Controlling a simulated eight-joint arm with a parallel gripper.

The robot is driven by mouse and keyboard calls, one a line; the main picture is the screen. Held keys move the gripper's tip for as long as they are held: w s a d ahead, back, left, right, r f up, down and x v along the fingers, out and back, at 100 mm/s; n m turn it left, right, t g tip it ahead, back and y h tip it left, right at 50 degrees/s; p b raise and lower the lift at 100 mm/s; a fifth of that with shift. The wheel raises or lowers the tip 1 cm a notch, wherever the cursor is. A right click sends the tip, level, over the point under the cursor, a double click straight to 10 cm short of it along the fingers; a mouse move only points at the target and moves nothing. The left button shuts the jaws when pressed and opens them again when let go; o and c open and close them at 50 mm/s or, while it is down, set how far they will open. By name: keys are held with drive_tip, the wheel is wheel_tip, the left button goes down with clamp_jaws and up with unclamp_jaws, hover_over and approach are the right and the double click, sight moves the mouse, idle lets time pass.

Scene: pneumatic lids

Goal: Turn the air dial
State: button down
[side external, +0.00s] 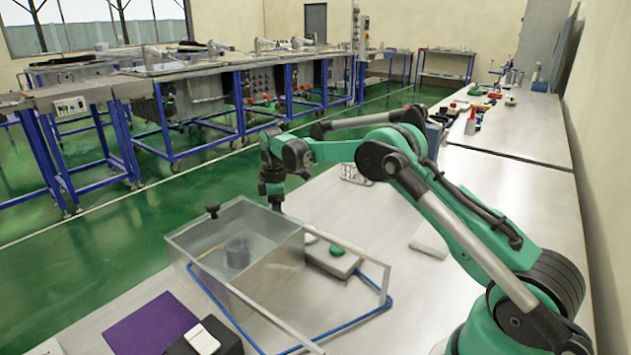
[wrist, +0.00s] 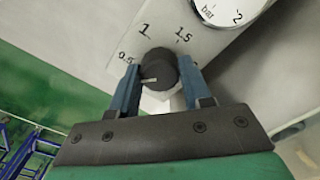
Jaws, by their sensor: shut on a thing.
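In the wrist view, the air dial (wrist: 158,70) is a round black knob on a pale panel printed with 0.5, 1 and 1.5. Its white pointer line faces left, near the 0.5 mark. My gripper (wrist: 160,77) has its two blue fingers on either side of the dial and is shut on it. In the side view, my gripper (side external: 276,207) points down behind the back right corner of the clear box; the dial is hidden there. A round gauge (wrist: 228,8) marked "bar" is partly cut off at the top of the wrist view.
A clear box (side external: 240,235) with a black knob stands at the table's left, with a clear lid frame to its right. A grey unit with a green button (side external: 337,251), a blue hose (side external: 345,322) and a purple mat (side external: 150,326) lie close by.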

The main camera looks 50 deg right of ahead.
drive_tip(key=m, duration=1.2)
drive_tip(key=shift+m, duration=0.4)
drive_tip(key=m, duration=1.1)
drive_tip(key=shift+m, duration=0.4)
drive_tip(key=m, duration=1)
drive_tip(key=shift+m, duration=2.5)
drive_tip(key=shift+c, duration=2)
unclamp_jaws()
